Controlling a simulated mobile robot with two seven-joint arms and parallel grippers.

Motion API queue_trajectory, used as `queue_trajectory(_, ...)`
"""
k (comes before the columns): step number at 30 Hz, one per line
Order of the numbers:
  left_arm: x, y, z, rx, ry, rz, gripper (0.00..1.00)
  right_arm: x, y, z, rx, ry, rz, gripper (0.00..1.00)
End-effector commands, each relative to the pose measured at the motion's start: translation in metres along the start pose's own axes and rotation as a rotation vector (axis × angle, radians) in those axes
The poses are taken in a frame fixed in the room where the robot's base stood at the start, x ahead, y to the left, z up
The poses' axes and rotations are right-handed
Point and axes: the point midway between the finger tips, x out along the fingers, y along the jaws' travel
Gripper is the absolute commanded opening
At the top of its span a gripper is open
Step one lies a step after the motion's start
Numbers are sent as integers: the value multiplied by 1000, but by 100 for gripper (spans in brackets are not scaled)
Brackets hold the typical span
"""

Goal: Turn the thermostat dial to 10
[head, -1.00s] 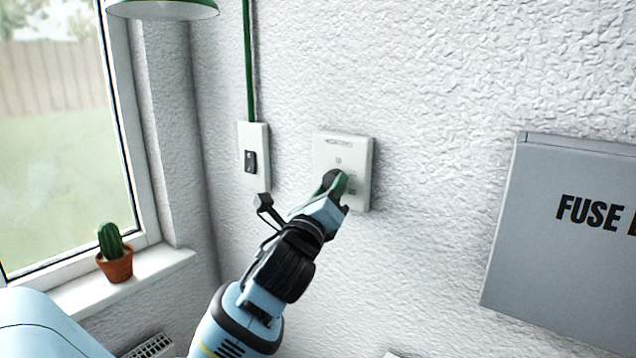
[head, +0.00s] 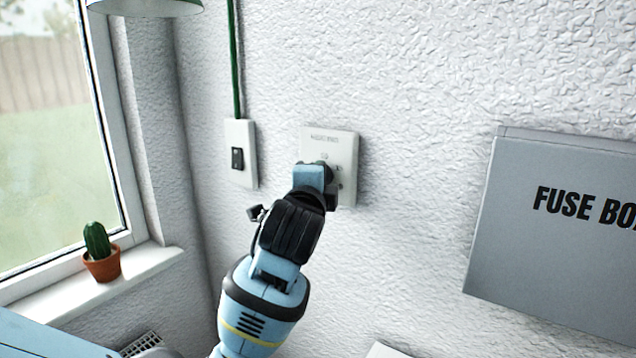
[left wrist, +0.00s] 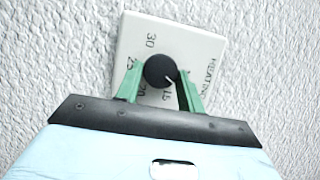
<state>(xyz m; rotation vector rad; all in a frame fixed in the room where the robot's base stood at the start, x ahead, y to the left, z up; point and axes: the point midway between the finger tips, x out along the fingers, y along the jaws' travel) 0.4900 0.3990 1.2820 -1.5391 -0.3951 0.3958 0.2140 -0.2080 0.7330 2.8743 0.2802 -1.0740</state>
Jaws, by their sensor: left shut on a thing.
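The thermostat is a white square plate (head: 346,150) on the wall, with a black round dial (left wrist: 160,71) in the left wrist view. Numbers 30, 25, 20 and 15 show around the dial; the 10 cannot be made out and may be behind a finger. My left gripper (left wrist: 160,84) is shut on the dial, one green finger on each side. In the head view the left gripper (head: 318,178) covers most of the dial. My right gripper is not in view.
A light switch (head: 239,155) with a green cord above it is left of the thermostat. A grey fuse box (head: 560,235) sticks out at right. A potted cactus (head: 101,255) stands on the window sill at left. The wall between thermostat and fuse box is clear.

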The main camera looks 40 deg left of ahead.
Motion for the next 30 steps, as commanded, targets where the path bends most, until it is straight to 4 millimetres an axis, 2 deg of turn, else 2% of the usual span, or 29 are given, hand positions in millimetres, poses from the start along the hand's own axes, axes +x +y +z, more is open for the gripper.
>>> queue_trajectory(15,0,-5,0,-379,2,155,15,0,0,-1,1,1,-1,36)
queue_trajectory(30,1,-6,1,-494,1,204,15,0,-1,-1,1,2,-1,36)
